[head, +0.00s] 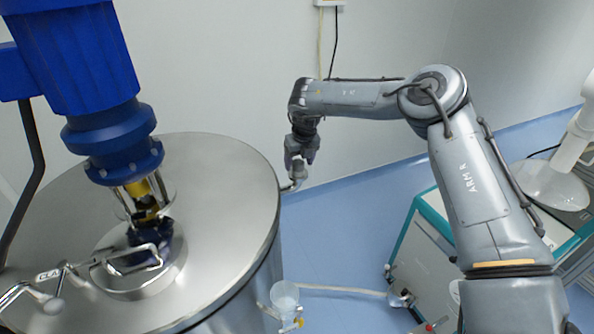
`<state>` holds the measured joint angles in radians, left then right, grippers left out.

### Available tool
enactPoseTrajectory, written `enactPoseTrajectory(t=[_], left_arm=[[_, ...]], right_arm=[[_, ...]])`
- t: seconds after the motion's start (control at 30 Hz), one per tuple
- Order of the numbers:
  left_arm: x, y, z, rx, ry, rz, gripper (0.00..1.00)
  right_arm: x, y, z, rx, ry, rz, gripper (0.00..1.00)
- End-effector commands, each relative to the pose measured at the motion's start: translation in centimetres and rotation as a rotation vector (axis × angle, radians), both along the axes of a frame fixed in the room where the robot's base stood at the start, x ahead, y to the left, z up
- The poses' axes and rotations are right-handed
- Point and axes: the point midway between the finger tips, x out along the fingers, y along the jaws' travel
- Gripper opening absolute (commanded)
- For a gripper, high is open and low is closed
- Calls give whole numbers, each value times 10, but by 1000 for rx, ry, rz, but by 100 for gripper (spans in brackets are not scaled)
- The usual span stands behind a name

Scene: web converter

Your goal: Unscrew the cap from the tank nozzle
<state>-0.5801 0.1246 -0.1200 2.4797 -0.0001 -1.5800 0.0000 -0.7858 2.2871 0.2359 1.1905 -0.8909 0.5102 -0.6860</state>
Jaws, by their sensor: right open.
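The large steel tank (215,190) fills the lower left, with a blue motor (80,60) on top. A small pale metal fitting (293,184) stands at the right side of the tank, beside the rim; it looks like the nozzle. I cannot make out a separate cap on it. My right arm reaches in from the right, and my right gripper (299,163) points down just above this fitting. It is open. I cannot tell whether its fingers are around the fitting or touch it. My left gripper is not in view.
A whitish cup-like part (285,296) and a horizontal pipe (345,290) sit low beside the tank. A teal-edged cabinet (430,262) stands at the right. A cable hangs on the wall behind my right arm.

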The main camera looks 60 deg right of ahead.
Motion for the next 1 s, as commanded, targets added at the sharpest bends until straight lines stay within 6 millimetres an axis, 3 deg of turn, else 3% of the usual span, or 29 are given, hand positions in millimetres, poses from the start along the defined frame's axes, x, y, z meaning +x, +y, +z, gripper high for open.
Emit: enactPoseTrajectory(t=[0.77,1.0], left_arm=[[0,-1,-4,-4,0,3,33],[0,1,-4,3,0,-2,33]], right_arm=[[1,-1,-4,-1,-1,1,68],[1,-1,-4,0,0,0,34]])
